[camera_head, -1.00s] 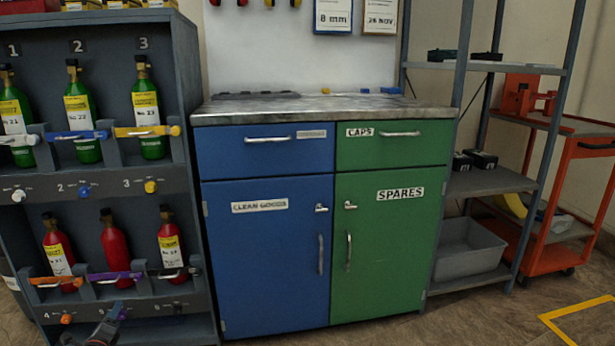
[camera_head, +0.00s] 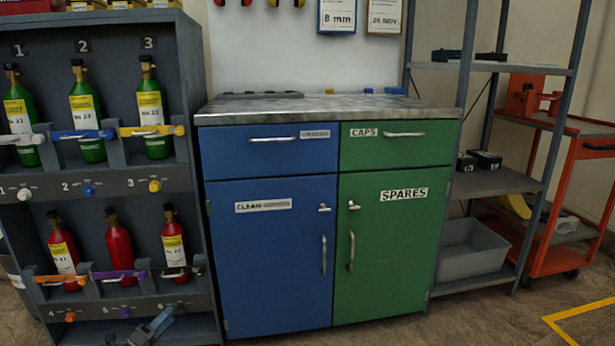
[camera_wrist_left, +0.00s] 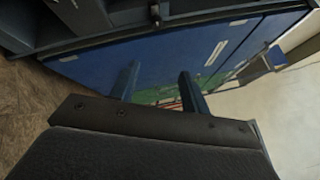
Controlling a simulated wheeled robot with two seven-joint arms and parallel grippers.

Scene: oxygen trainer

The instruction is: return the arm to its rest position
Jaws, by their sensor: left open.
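My left gripper (camera_head: 150,328) shows at the bottom left of the head view, in front of the lower part of the bottle rack. In the left wrist view my left gripper (camera_wrist_left: 158,92) has its two dark fingers spread apart, with nothing between them. Beyond the fingers lie the blue doors of the cabinet (camera_wrist_left: 150,60) and a strip of floor. Most of my left arm is outside the head view. My right gripper is in neither view.
The grey rack (camera_head: 190,100) holds green bottles above and red bottles below. The blue and green cabinet (camera_head: 270,260) stands beside it, shut. A shelf unit (camera_head: 500,180) and an orange trolley (camera_head: 555,200) stand right. Floor at the lower right is clear.

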